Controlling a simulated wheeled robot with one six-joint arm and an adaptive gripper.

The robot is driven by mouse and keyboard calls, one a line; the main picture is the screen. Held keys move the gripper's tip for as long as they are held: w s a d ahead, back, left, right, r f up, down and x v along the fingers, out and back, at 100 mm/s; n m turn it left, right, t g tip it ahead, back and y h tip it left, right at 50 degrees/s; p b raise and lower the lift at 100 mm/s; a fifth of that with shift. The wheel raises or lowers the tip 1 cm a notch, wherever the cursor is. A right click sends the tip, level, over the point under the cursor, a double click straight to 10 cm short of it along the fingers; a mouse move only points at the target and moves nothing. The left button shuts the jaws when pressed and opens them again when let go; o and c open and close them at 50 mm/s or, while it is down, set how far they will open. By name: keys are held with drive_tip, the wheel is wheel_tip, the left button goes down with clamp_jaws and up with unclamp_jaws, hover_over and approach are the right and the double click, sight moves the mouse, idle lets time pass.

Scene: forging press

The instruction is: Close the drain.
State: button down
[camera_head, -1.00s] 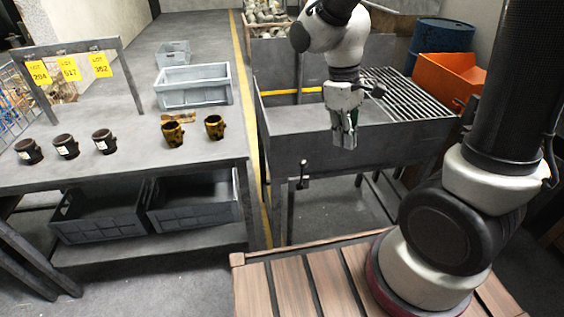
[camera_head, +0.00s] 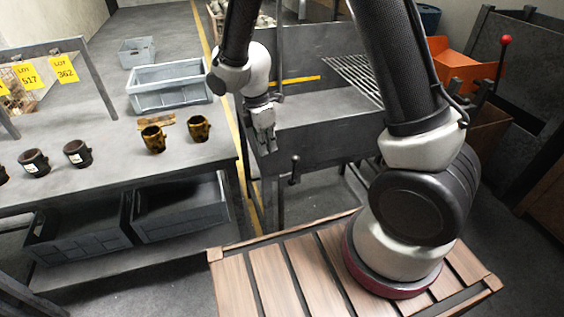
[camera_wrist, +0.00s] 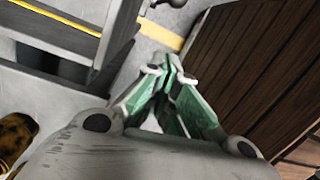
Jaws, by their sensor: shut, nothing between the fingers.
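A small dark drain handle (camera_head: 295,163) with a knobbed end stands upright at the lower front of the grey trough (camera_head: 330,138). Its pipe runs down below the trough. My gripper (camera_head: 268,148) is a little left of the handle and above it in the head view, apart from it. The gripper points down and its fingers are closed and empty. In the wrist view the green-lined fingers (camera_wrist: 170,68) meet at the tips. A grey rounded fitting shows at the top of that view; I cannot tell whether it is the drain handle.
A grey table (camera_head: 100,160) at left bears brown mugs, two golden mugs (camera_head: 153,138) and a grey crate (camera_head: 170,92). Grey bins (camera_head: 180,208) sit under it. A wooden slatted platform (camera_head: 280,277) is in front. An orange bin (camera_head: 460,68) stands at back right.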

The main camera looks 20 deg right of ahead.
approach(294, 172)
drive_tip(key=shift+s+a+f, duration=0.4)
drive_tip(key=shift+a+f, duration=0.35)
drive_tip(key=shift+f, duration=0.05)
drive_tip(key=shift+s+a+f, duration=0.4)
drive_tip(key=shift+a+f, duration=0.4)
drive_tip(key=shift+w+d, duration=0.1)
